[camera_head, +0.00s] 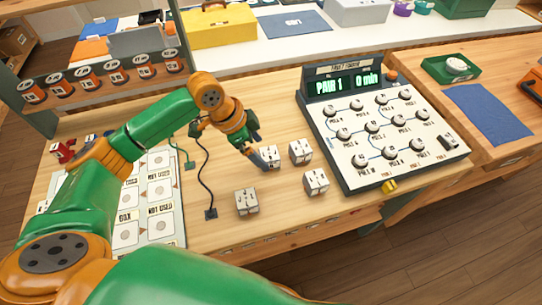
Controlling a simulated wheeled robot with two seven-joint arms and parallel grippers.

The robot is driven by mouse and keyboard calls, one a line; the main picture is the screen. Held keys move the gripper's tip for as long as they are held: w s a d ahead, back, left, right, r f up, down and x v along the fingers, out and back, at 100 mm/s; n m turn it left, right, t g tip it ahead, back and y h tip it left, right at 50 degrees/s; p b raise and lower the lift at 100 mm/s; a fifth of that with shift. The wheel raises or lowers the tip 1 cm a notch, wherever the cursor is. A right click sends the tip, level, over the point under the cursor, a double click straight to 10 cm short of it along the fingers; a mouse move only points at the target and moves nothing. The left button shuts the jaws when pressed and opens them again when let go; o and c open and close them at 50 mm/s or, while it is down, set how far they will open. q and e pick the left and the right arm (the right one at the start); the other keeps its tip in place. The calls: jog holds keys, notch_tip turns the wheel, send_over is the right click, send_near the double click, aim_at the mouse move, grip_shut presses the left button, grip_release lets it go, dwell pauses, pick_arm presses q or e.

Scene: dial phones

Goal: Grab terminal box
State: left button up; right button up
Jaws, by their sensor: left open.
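Several small white boxes with dark marks on top, which look like the terminal boxes, stand on the wooden bench. One box (271,157) is right at the fingertips of my left gripper (255,154). I cannot tell whether the fingers touch it or stand around it. A second box (300,151) is just to its right, a third box (316,182) is lower right, and another box (246,201) is lower left. My left gripper is open and points down. My right gripper is not in view.
A dial panel (375,130) with a lit "PAIR 1" display stands right of the boxes. A white labelled board (150,205) lies at left. Dark cables with plugs (210,213) lie between. Several orange-and-black cans (88,77) line the back-left shelf.

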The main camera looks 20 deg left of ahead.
aim_at(266, 154)
pick_arm(q)
jog(key=x, duration=0.5)
jog(key=shift+w+f, duration=0.1)
jog(key=shift+w, duration=0.25)
jog(key=c, duration=1.5)
